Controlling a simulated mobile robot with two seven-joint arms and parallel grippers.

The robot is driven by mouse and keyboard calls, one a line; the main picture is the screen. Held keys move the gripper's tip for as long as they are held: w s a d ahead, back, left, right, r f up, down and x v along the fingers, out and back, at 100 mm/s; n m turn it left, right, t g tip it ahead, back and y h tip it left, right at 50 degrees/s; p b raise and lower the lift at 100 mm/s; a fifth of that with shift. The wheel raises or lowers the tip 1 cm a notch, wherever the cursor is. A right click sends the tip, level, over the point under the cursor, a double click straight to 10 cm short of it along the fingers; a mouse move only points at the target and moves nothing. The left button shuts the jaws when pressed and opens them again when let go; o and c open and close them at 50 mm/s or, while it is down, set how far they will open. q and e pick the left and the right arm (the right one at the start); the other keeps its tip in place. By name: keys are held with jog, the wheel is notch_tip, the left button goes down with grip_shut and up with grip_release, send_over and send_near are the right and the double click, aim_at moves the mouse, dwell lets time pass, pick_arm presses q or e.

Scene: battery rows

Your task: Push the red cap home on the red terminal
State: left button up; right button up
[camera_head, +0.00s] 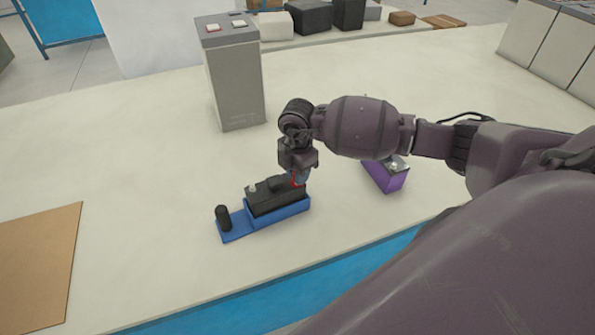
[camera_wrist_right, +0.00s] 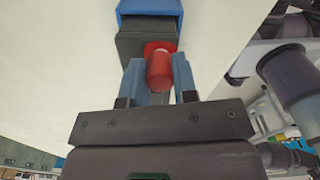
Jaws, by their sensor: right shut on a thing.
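The red cap (camera_wrist_right: 160,72) is between the two blue-grey fingers of my right gripper (camera_wrist_right: 160,80) in the right wrist view, and the gripper is shut on it. A wider red part (camera_wrist_right: 158,47) shows at the cap's far end, against the dark battery (camera_wrist_right: 130,44). Whether the cap is fully seated on the terminal I cannot tell. In the head view the battery (camera_head: 262,199) sits in a blue tray (camera_head: 263,222), and my right gripper (camera_head: 298,178) points down at its right end, largely hiding the cap. My left gripper is not in view.
A black cylinder (camera_head: 222,217) stands on the tray's left end. A purple box (camera_head: 385,178) with items on top is right of the tray. A tall grey box (camera_head: 234,80) with two buttons stands behind. A brown board (camera_head: 38,265) lies at left. The table between is clear.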

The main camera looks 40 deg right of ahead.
jog(key=shift+f, duration=0.4)
dwell(0.6)
jog(key=o, duration=1.4)
jog(key=shift+o, duration=0.2)
jog(key=shift+r+p, duration=1.7)
jog(key=shift+r, duration=0.7)
jog(key=shift+r+p, duration=0.9)
jog(key=shift+r, duration=0.25)
